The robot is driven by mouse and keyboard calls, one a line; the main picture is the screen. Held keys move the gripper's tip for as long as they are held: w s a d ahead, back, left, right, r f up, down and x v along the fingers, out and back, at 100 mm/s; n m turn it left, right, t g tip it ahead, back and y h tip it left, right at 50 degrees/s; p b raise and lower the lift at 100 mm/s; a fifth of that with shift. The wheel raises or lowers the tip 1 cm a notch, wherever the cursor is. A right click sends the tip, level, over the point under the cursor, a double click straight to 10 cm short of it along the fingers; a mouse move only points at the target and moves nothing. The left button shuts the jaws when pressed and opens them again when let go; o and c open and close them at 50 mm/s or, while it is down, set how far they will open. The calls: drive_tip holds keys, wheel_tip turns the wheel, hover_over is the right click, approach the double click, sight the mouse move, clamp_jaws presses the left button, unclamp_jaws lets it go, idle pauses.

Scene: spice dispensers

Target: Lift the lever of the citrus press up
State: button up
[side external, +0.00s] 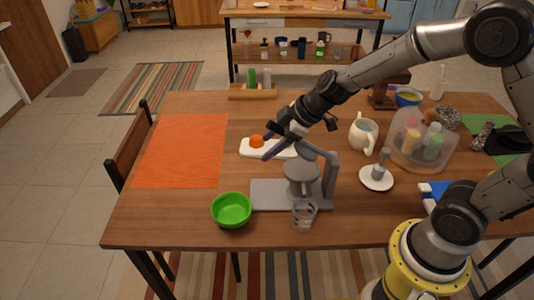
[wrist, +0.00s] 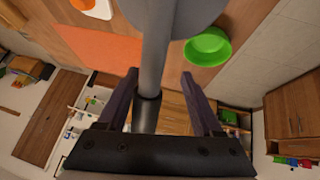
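The grey citrus press stands on the table in the side external view, with its flat base (side external: 262,194) on the wood and its column (side external: 331,180) at the right. Its lever rises from the column top up and left toward my gripper (side external: 272,146). In the wrist view the grey lever (wrist: 155,50) with its darker handle (wrist: 147,112) runs between the fingers of my gripper (wrist: 159,76). The fingers are apart, with gaps beside the lever, wider on the right. My gripper hides part of the lever in the side external view.
A green bowl (side external: 232,209) and a clear glass (side external: 304,214) stand near the front edge. A white board (side external: 286,150) with an orange piece (side external: 257,141) lies behind the press. The orange mat (side external: 182,150) is clear.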

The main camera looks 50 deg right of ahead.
drive_tip(key=shift+w+a+f+g+h, duration=0.15)
drive_tip(key=shift+f+g+h, duration=0.25)
drive_tip(key=shift+f, duration=0.5)
drive_tip(key=shift+w+a+f+g+h, duration=0.15)
drive_tip(key=shift+f+g+h, duration=0.25)
drive_tip(key=shift+f, duration=0.5)
